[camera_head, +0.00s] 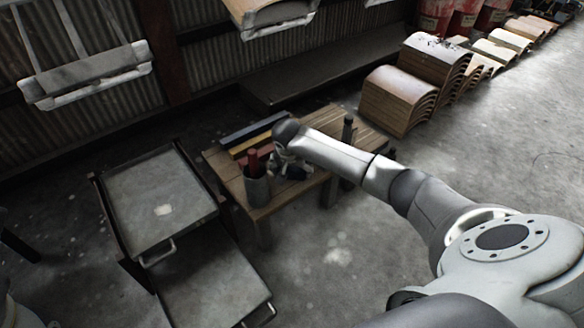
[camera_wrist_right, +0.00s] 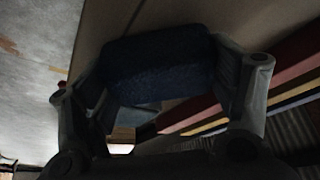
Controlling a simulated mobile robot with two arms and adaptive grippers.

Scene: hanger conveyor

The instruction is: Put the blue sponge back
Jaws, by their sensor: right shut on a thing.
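The dark blue sponge (camera_wrist_right: 160,65) shows in the right wrist view, between the two fingers of my right gripper (camera_wrist_right: 165,85). The gripper is shut on it. In the head view, my right gripper (camera_head: 289,168) is low over the wooden table (camera_head: 282,202), just right of a grey cup. My forearm hides part of it from above, and the sponge is hard to make out there. I cannot tell whether the sponge touches the table. My left gripper is not in view.
The grey cup (camera_head: 257,190) holds red items. Long coloured bars (camera_head: 250,130) lie along the table's back edge. A dark bottle-like object (camera_head: 347,130) stands at the right. A metal cart (camera_head: 160,200) stands left of the table. Hangers (camera_head: 85,75) hang above.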

